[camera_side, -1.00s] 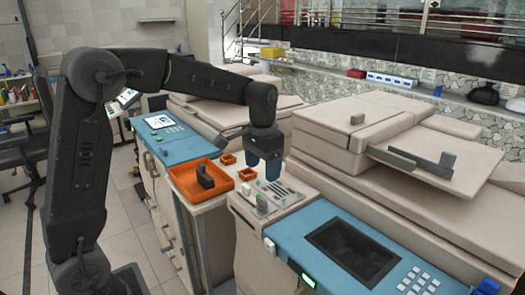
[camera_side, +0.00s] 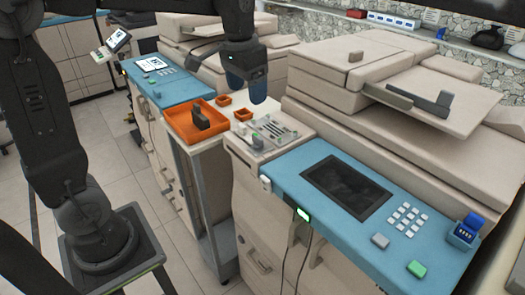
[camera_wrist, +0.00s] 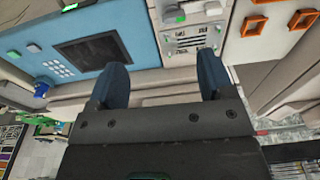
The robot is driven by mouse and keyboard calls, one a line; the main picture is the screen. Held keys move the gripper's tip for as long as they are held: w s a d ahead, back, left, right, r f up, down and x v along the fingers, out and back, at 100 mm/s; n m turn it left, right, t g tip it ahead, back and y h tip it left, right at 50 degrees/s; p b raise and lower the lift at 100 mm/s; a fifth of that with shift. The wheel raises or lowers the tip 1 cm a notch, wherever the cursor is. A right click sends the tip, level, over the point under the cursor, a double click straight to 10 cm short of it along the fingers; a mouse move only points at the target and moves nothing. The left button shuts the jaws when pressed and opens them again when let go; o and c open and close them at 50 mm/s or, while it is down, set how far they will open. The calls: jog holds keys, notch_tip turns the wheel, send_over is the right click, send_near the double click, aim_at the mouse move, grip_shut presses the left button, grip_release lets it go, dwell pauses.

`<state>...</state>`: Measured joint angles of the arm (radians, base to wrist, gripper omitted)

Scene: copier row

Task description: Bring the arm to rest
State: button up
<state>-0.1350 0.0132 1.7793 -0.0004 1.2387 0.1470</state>
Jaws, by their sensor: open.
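My gripper (camera_side: 247,92) hangs in the air above the pale worktop, near the two small orange trays, one nearer (camera_side: 243,115) and one farther (camera_side: 223,100). Its two blue fingers are apart and nothing shows between them. In the wrist view my gripper (camera_wrist: 160,82) also has its fingers spread and empty, with pale copier surfaces beyond. The fingers look clear of the worktop in the side view.
A large orange tray (camera_side: 177,122) holds a dark upright object (camera_side: 201,118). A slotted grey plate (camera_side: 288,124) lies nearby. A blue copier panel (camera_side: 290,175) carries a dark screen (camera_side: 348,187). A copier feeder (camera_side: 345,60) rises on the right.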

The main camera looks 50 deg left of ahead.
jog(key=s+d+f+t, duration=0.1)
jog(key=s+d+t, duration=0.1)
jog(key=s, duration=0.6)
jog(key=s+d+f+t, duration=0.2)
jog(key=s+d, duration=0.1)
jog(key=s, duration=0.6)
jog(key=shift+f, duration=0.2)
dwell(0.6)
